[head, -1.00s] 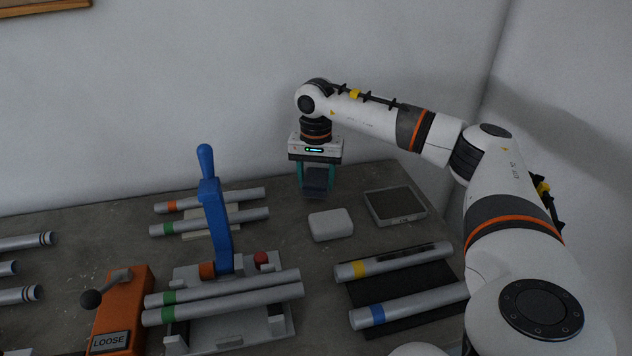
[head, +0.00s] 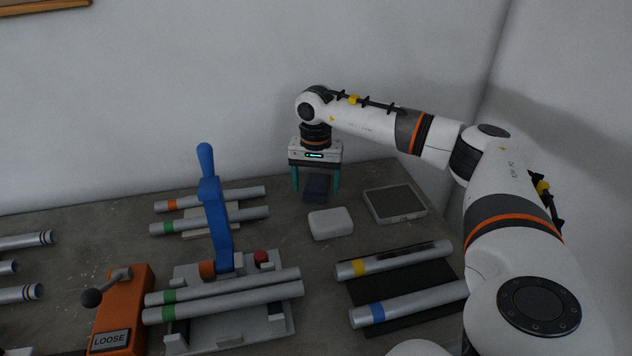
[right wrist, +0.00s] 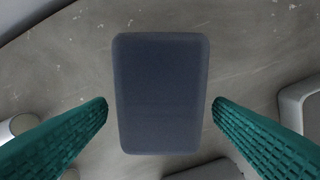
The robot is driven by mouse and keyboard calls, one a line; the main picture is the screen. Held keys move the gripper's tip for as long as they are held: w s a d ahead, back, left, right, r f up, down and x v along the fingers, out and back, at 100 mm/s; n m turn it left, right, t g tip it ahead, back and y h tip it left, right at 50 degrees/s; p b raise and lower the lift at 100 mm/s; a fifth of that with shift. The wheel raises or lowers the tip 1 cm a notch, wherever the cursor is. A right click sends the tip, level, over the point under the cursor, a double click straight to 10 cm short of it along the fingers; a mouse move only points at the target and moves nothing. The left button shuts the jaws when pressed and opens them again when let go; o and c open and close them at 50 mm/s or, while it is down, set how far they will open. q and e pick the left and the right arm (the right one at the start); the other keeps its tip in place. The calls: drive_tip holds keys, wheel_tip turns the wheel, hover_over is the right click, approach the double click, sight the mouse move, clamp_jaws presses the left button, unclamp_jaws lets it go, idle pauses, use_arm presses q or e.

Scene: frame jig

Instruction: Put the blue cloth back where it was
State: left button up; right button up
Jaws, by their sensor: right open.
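The blue cloth (head: 316,187) is a dark blue folded block with rounded corners at the back of the table. It also shows in the right wrist view (right wrist: 161,94), lying between the fingers with a gap on both sides. My right gripper (head: 316,184) is open around the cloth, its teal fingers pointing down. Whether the cloth rests fully on the table is hard to tell in the head view, but in the right wrist view it appears to lie on the grey surface. My left gripper is not in view.
Tubes on a pale support (head: 209,219) lie to the left. A jig with a blue lever (head: 214,215) stands in front. The wall is close behind.

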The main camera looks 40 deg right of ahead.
sight(316, 184)
drive_tip(key=shift+r, duration=0.5)
wheel_tip(316, 184, up, 11)
drive_tip(key=b, duration=0.1)
